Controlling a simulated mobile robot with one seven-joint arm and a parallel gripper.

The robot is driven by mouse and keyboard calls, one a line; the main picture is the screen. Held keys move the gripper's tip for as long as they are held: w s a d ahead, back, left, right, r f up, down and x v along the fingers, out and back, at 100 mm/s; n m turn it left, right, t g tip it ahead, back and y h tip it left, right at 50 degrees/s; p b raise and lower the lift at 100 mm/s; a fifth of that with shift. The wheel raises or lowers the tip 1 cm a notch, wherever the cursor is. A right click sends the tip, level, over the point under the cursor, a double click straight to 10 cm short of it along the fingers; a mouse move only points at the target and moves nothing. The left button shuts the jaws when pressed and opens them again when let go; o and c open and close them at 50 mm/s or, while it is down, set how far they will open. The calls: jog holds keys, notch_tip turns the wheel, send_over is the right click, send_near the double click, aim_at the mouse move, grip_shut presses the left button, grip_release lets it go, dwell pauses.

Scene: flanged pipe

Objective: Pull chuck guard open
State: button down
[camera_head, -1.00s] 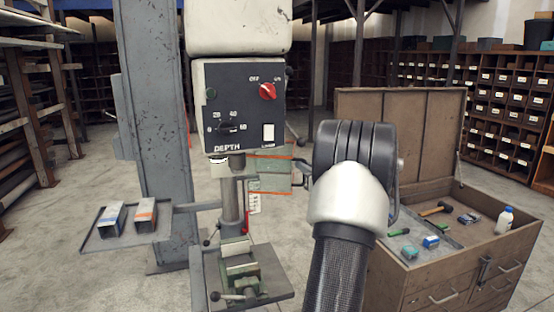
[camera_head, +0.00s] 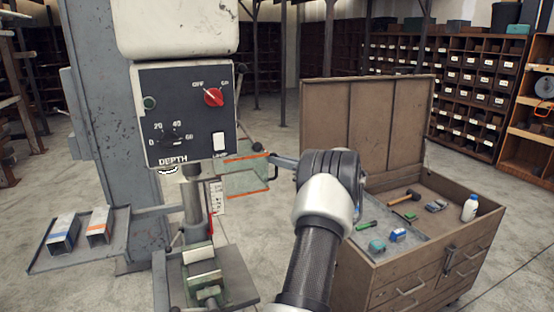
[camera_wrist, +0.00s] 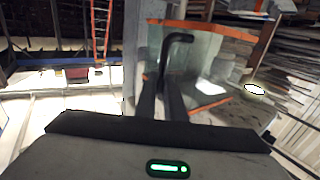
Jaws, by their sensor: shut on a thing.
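The chuck guard (camera_head: 246,180) is a clear greenish panel with orange edges beside the drill press spindle, below the control box. It stands out to the right of the spindle. In the wrist view the guard (camera_wrist: 225,65) fills the upper middle, with a dark hooked handle (camera_wrist: 180,40) in front of it. My gripper (camera_head: 272,157) reaches left to the guard's upper right edge. In the wrist view my gripper's dark fingers (camera_wrist: 162,100) are shut on the handle's lower end. The exact contact is partly hidden by the fingers.
The drill press control box (camera_head: 187,113) with a red knob is above the guard. A vise (camera_head: 205,275) sits on the press table below. A side tray (camera_head: 80,240) holds two boxes at left. An open tool chest (camera_head: 420,265) stands close at right. Floor behind is clear.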

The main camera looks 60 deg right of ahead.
jog(key=shift+w+r, duration=0.1)
jog(key=c, duration=2.1)
grip_release()
jog(key=shift+a, duration=0.1)
jog(key=s, duration=0.5)
jog(key=s+b, duration=0.1)
jog(key=s, duration=1.1)
jog(key=shift+s+d+b, duration=0.15)
jog(key=shift+d+b, duration=0.2)
jog(key=shift+b, duration=0.05)
